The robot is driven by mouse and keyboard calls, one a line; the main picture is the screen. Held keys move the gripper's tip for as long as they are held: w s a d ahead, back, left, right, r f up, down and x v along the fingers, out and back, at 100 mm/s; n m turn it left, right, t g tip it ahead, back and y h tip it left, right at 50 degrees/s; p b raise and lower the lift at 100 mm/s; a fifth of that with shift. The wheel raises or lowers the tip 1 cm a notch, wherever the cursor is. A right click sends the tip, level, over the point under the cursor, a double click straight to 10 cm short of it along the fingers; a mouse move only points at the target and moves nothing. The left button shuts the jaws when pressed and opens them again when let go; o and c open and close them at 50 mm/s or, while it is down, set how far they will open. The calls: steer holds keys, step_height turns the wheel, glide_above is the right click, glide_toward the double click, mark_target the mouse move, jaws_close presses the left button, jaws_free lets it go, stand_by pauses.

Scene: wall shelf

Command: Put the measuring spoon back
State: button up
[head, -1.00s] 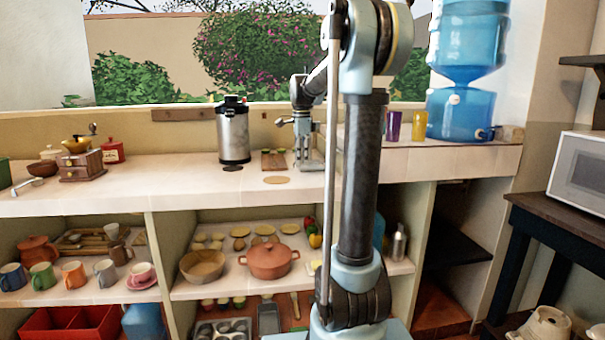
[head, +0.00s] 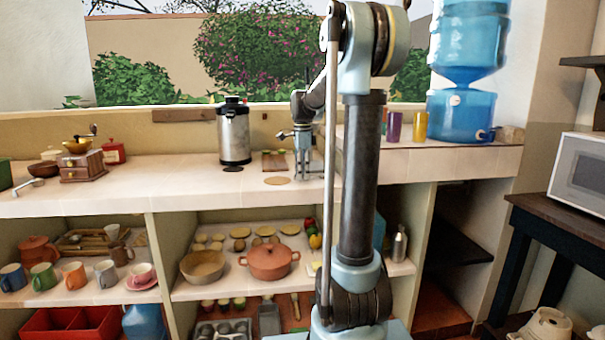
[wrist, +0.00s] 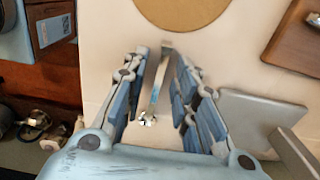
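My gripper (head: 303,177) points down close above the counter in the head view. In the wrist view my gripper (wrist: 156,52) has a visible gap between its two fingers, so it looks open. A thin shiny metal piece (wrist: 158,82) shows between the fingers, with a bright, irregular end nearer the camera. It may be the measuring spoon; I cannot make out its whole shape or whether a finger touches it. A silver spoon-like tool (head: 28,184) lies on the far left of the counter, well away from my gripper.
A round cork mat (head: 277,181) and a wooden board (head: 275,161) lie near my gripper. A grey flat plate (wrist: 262,118) is close beside the right finger. A steel urn (head: 234,135) stands to the left. The counter left of the urn has free room.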

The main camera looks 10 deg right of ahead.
step_height(320, 180, up, 12)
steer(key=s+d+f+n+t, duration=0.1)
steer(key=s+f+n, duration=0.45)
steer(key=s, duration=0.45)
steer(key=s+d+f+n, duration=0.1)
steer(key=s+f+n, duration=0.4)
steer(key=s, duration=0.5)
steer(key=s+f+n+t, duration=0.1)
steer(key=s+f+n, duration=0.6)
steer(key=s+f, duration=0.8)
step_height(320, 180, down, 4)
steer(key=shift+d+r+n, duration=0.1)
steer(key=shift+d+n, duration=0.25)
steer(key=shift+w+f, duration=0.25)
steer(key=shift+w, duration=0.25)
